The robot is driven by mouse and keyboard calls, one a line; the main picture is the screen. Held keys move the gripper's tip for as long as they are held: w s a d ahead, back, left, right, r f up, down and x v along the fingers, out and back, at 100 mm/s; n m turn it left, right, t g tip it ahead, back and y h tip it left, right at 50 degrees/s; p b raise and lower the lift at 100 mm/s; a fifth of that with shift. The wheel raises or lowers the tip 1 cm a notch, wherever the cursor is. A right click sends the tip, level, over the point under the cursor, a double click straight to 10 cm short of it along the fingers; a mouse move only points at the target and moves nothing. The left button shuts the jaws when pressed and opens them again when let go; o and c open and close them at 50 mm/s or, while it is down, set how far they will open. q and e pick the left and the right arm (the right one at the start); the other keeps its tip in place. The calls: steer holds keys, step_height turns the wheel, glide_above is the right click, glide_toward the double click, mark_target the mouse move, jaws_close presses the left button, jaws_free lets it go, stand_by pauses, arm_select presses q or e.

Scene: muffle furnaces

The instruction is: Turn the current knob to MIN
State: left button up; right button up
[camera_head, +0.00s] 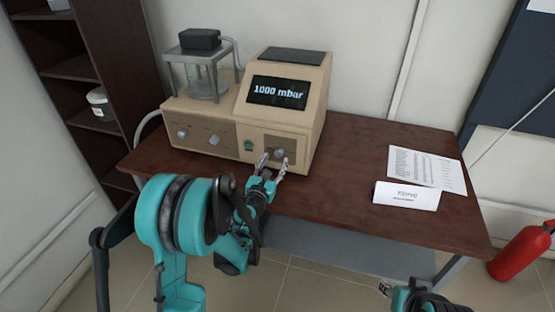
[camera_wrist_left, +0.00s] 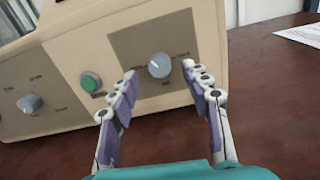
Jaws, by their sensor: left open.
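A beige device (camera_head: 228,141) with a screen reading "1000 mbar" stands on the table. A grey round knob (camera_head: 279,152) sits on the darker panel at the right of its front; it also shows in the left wrist view (camera_wrist_left: 159,65). Its printed labels are too small to read. My left gripper (camera_head: 271,164) is open, just in front of this knob. In the left wrist view its fingers (camera_wrist_left: 159,88) spread to either side below the knob, apart from it. My right gripper (camera_head: 385,290) is only partly seen at the bottom edge; its jaw opening is unclear.
A green button (camera_head: 249,145) is left of the knob, with two more knobs (camera_head: 182,134) (camera_head: 214,139) further left. A glass chamber (camera_head: 204,80) stands on the device. A printed sheet (camera_head: 428,168) and a name card (camera_head: 406,196) lie right; the table (camera_head: 345,160) between is clear.

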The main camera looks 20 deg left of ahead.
mark_target(279, 153)
arm_select(q)
steer(key=shift+w, duration=1.45)
jaws_close()
